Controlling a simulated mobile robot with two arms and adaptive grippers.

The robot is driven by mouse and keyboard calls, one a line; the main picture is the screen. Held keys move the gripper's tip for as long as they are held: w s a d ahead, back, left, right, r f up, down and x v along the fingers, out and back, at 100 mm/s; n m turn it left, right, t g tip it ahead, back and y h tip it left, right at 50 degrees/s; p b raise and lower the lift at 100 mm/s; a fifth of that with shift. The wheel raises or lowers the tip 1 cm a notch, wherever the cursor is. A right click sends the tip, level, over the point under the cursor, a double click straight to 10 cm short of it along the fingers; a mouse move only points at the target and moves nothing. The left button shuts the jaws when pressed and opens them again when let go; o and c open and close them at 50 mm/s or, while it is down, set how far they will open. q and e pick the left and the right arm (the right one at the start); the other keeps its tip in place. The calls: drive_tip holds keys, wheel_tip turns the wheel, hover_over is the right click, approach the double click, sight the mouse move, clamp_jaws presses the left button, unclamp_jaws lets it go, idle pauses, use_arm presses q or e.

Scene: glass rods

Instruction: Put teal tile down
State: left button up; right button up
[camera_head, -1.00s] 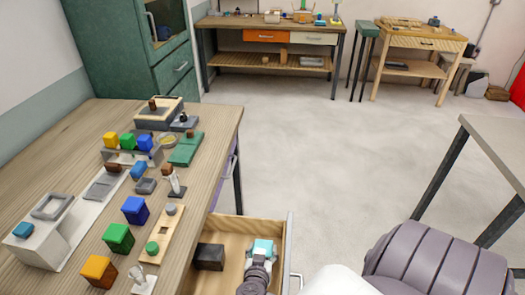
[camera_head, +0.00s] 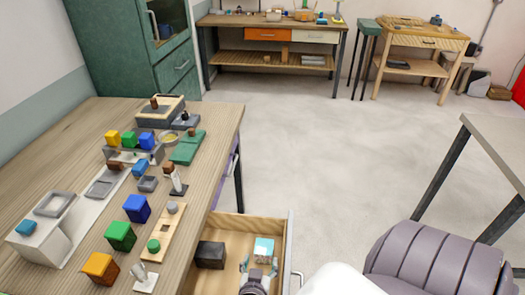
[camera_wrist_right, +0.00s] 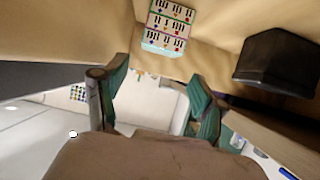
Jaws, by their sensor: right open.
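The teal tile (camera_head: 263,248) lies in the open wooden drawer at the bottom of the head view. In the right wrist view its face (camera_wrist_right: 168,18) shows rows of small markings, with a pale teal edge (camera_wrist_right: 158,43). My right gripper (camera_head: 259,263) is open, its fingers spread on the near side of the tile. In the right wrist view the green fingers of the gripper (camera_wrist_right: 160,82) stand apart with no object between them, and the tile is apart from them. My left gripper is not in view.
A black block (camera_head: 210,255) sits in the drawer, left of the tile; it also shows in the wrist view (camera_wrist_right: 278,62). The drawer's front wall (camera_head: 290,250) is to the right. The workbench (camera_head: 85,140) at left holds several coloured blocks and fixtures.

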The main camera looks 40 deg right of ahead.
drive_tip(key=v, duration=0.5)
idle(0.4)
